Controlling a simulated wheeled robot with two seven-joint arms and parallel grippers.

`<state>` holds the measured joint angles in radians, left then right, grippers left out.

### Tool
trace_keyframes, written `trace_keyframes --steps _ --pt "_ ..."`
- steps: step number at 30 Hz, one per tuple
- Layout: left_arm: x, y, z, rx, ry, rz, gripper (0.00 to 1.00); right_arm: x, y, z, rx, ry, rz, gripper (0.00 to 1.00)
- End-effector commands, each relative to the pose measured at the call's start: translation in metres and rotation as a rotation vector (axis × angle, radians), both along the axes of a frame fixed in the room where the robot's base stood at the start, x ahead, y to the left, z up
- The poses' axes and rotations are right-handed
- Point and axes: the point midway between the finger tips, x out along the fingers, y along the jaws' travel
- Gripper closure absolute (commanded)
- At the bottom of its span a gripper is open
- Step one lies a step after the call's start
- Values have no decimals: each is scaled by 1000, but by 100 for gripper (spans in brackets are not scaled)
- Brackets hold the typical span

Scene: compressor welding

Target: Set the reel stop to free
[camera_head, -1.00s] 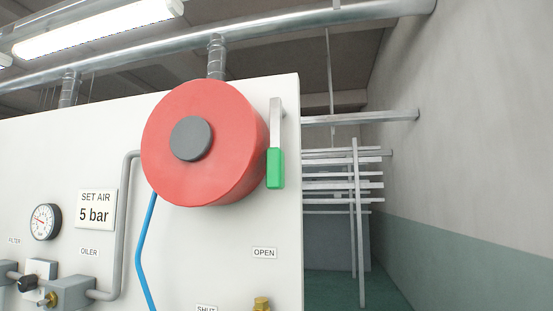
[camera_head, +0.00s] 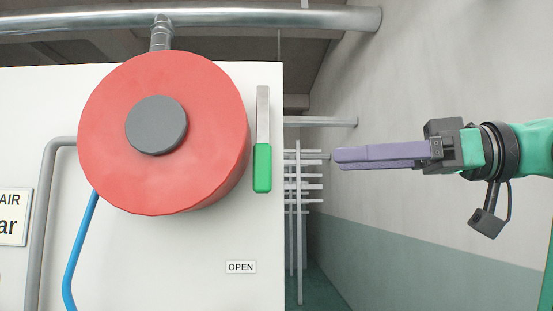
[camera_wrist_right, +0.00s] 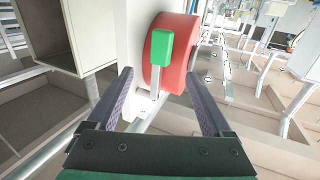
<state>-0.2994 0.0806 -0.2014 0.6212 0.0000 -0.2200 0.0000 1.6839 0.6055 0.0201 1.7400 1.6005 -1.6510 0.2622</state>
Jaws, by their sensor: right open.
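The red hose reel (camera_head: 165,185) with a grey hub (camera_head: 156,125) is mounted on the white panel in the head view. The reel stop is a grey lever with a green grip (camera_head: 262,168) just right of the reel, hanging straight down with the grip at its lower end. My right gripper (camera_head: 338,158) is in from the right, level with the green grip and apart from it. In the right wrist view the gripper (camera_wrist_right: 158,90) is open and empty, with the green grip (camera_wrist_right: 162,46) and red reel (camera_wrist_right: 178,62) beyond its fingers. My left gripper is not in view.
The white panel (camera_head: 250,235) carries an OPEN label (camera_head: 241,267) below the lever. A blue hose (camera_head: 80,250) and a grey pipe (camera_head: 45,215) run down at left. A rack of pale bars (camera_head: 298,240) stands behind.

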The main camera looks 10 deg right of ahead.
Motion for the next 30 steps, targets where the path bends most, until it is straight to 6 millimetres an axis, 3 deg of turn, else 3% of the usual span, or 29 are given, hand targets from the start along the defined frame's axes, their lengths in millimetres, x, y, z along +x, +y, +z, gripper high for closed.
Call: trace_keyframes --steps 6,10,15,22,28,29,30 --pt "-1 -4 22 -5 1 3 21 34 51 4 -2 2 5 16" --pt "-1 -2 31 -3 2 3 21 50 74 4 0 2 4 16" --pt "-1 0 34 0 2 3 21 59 87 2 2 0 1 16" --pt "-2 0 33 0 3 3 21 60 88 0 2 0 0 16" --pt "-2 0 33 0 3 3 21 60 88 1 1 0 1 92" --pt "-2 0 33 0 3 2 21 60 88 1 1 0 1 100" --pt "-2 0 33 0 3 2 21 60 88 1 1 0 1 100"
